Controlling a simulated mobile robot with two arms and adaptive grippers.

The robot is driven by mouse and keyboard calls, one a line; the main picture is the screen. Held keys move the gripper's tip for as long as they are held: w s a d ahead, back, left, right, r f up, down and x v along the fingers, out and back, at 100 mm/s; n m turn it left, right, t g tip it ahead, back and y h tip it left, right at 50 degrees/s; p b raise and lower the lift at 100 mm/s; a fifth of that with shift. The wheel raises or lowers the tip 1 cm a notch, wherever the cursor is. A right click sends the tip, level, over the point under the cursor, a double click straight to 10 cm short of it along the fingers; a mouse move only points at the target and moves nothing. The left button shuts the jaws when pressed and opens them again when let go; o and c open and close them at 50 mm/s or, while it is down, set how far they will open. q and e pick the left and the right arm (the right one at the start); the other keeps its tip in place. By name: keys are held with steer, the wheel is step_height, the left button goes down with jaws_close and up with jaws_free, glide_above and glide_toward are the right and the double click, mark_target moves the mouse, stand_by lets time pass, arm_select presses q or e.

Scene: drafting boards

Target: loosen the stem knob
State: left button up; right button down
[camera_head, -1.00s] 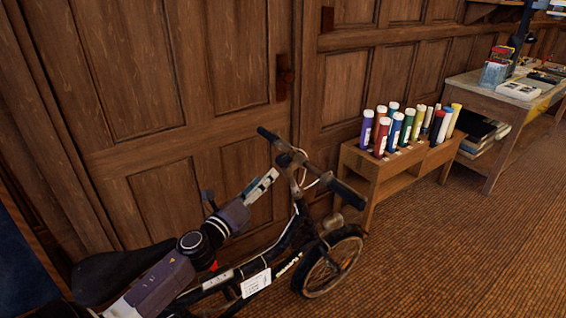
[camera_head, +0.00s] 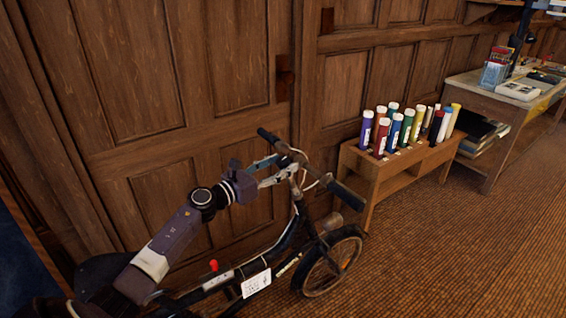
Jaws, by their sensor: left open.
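A dark folding bicycle (camera_head: 310,250) stands by the wooden panel wall, with its front wheel to the right. Its handlebar (camera_head: 347,194) runs from upper left to lower right on top of the stem (camera_head: 299,196). My left gripper (camera_head: 288,165) is open at the top of the stem, just under the handlebar, its fingers pointing right. I cannot make out the stem knob; it is too small or hidden by the fingers. I cannot tell whether the fingers touch the stem. A small red knob (camera_head: 213,265) shows lower on the frame. My right gripper is not in view.
A low wooden rack (camera_head: 378,171) with several coloured tubes stands against the wall behind the bicycle. A worktable (camera_head: 488,95) with books is at the far right. The panelled wall (camera_head: 165,200) is close behind my left arm. The brown floor at right is clear.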

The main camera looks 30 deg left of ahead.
arm_select(q)
steer(key=shift+w+d, duration=0.2)
steer(key=shift+w, duration=0.45)
steer(key=shift+c, duration=0.3)
